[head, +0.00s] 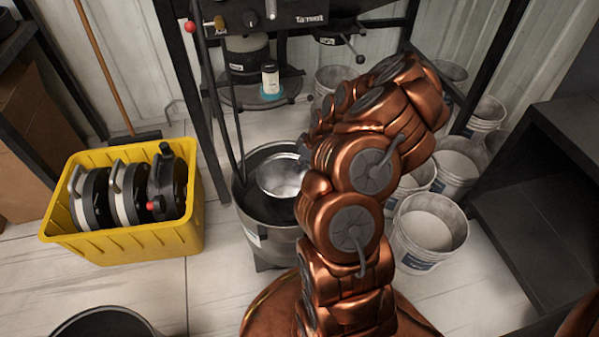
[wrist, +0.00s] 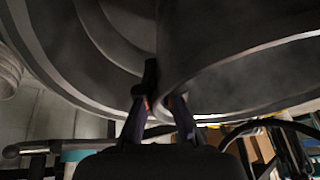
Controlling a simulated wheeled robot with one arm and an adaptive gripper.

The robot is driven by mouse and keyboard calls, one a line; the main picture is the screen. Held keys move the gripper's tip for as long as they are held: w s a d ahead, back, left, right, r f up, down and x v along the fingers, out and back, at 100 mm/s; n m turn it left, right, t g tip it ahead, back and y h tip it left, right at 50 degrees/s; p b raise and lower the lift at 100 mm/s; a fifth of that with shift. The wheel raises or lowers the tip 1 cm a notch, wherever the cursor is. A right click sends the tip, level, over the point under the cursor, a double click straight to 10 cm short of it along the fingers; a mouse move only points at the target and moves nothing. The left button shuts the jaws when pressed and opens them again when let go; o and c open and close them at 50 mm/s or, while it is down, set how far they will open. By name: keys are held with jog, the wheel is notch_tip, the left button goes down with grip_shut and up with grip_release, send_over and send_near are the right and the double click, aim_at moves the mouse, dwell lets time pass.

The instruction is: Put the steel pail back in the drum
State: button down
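The steel pail (head: 280,177), shiny and round, shows at the mouth of the dark grey drum (head: 257,218) in the head view. My copper arm covers its right side, so I cannot tell how deep it sits. In the head view my gripper is hidden behind the arm. In the wrist view my gripper (wrist: 160,103) has its two fingers close together, one on each side of a curved metal wall at its rim, which looks like the pail's (wrist: 225,65). The fingers appear pinched on it. Larger dark curved surfaces fill the upper wrist view.
A yellow crate (head: 150,243) with several round units stands left of the drum. White buckets (head: 430,228) stand right of it. A black frame with a machine (head: 245,55) rises behind. A dark shelf (head: 540,190) is at the right. Floor shows between crate and drum.

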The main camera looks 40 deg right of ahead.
jog(key=shift+f+b, duration=0.35)
jog(key=shift+f, duration=1.2)
jog(key=c, duration=1.3)
grip_release()
